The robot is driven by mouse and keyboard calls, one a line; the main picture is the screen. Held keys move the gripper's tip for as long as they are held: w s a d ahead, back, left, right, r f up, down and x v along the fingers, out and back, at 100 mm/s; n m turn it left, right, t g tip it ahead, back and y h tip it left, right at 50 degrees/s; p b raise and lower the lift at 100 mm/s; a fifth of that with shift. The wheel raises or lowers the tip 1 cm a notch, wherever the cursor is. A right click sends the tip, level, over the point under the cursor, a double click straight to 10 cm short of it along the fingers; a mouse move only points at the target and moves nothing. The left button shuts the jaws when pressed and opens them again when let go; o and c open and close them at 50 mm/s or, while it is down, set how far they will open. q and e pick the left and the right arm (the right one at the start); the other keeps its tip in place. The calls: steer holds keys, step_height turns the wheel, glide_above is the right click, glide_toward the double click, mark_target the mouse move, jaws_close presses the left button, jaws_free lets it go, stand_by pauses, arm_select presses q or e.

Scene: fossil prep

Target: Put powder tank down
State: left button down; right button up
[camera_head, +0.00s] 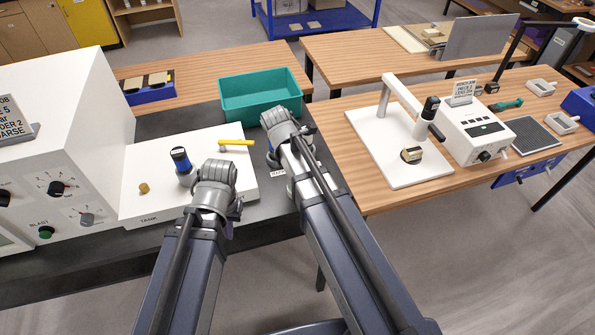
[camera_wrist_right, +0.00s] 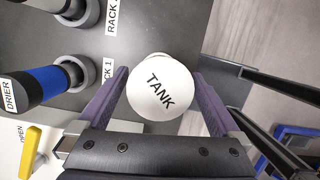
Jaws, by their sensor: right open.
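The white powder tank (camera_wrist_right: 162,88), its round top marked TANK, stands between the two purple fingers of my right gripper (camera_wrist_right: 160,78) in the right wrist view. The fingers are apart, one on each side of it; whether either touches it is unclear. What is under the tank is hidden. In the head view my right arm hides the tank. My left gripper (camera_head: 230,212) is over the front edge of the white box (camera_head: 140,205); its fingers are mostly hidden, and I see nothing held.
Grey rack rings (camera_wrist_right: 75,75) stand beside the tank, one with the blue drier (camera_wrist_right: 38,86). A blue-and-black cylinder (camera_head: 181,160) and a yellow lever (camera_head: 237,142) are on the white box. A teal bin (camera_head: 262,90) lies behind. A white stand (camera_head: 395,150) is at right.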

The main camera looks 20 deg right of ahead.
steer(key=p+v, duration=1)
steer(key=v, duration=0.1)
steer(key=shift+a+r+p, duration=0.1)
steer(key=shift+r+p, duration=0.25)
steer(key=shift+p, duration=0.05)
steer(key=s+a+m, duration=0.4)
steer(key=s+m, duration=0.3)
steer(key=m, duration=0.1)
steer(key=s+a+m+y, duration=0.1)
steer(key=s+a+m, duration=0.2)
steer(key=s+m, duration=0.4)
steer(key=shift+a+f+m+g+y, duration=0.3)
steer(key=shift+a+f+m+g, duration=0.1)
steer(key=shift+m, duration=0.2)
